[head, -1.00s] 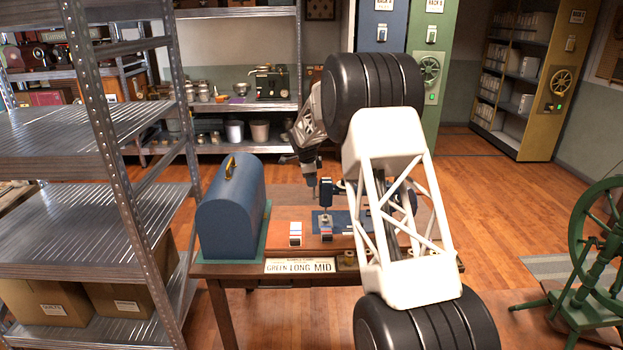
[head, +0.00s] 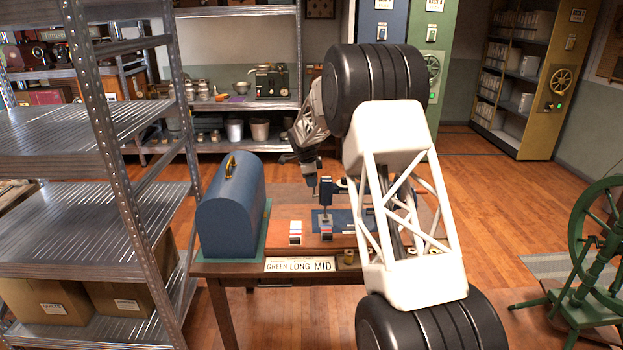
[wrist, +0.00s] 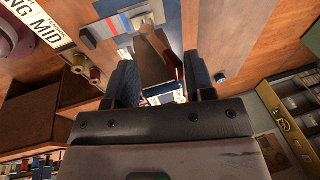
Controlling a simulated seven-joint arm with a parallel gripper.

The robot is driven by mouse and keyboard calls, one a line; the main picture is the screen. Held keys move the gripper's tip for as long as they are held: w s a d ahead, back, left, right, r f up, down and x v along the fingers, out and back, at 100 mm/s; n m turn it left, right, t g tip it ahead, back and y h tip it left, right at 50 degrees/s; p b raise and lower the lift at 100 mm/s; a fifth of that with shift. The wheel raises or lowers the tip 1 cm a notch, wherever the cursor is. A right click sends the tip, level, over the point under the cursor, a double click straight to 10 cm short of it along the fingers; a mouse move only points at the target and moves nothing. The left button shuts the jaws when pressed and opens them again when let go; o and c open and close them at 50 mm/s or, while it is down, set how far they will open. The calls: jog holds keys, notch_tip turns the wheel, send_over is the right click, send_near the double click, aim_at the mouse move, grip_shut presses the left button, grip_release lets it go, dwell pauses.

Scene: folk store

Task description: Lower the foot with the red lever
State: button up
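A small blue sewing machine (head: 326,192) stands on the table's orange-brown board, its right part hidden behind my arm. My gripper (head: 311,188) points down just left of the machine's head in the head view. In the wrist view my gripper (wrist: 162,82) has its two dark fingers well apart. A narrow grey-brown part (wrist: 152,48) shows between and beyond them; I cannot tell whether they touch it. A block with blue, white and red stripes (wrist: 130,22) lies beyond the fingertips. I cannot pick out the red lever or the foot for certain.
A blue domed case (head: 231,210) stands left on the table. A "GREEN LONG MID" sign (head: 300,265) is at the front edge, and a small striped block (head: 295,233) stands behind it. A metal shelf rack (head: 95,190) stands close on the left.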

jog(key=shift+s, duration=1)
jog(key=shift+s+f, duration=0.3)
jog(key=shift+s, duration=0.3)
dwell(0.3)
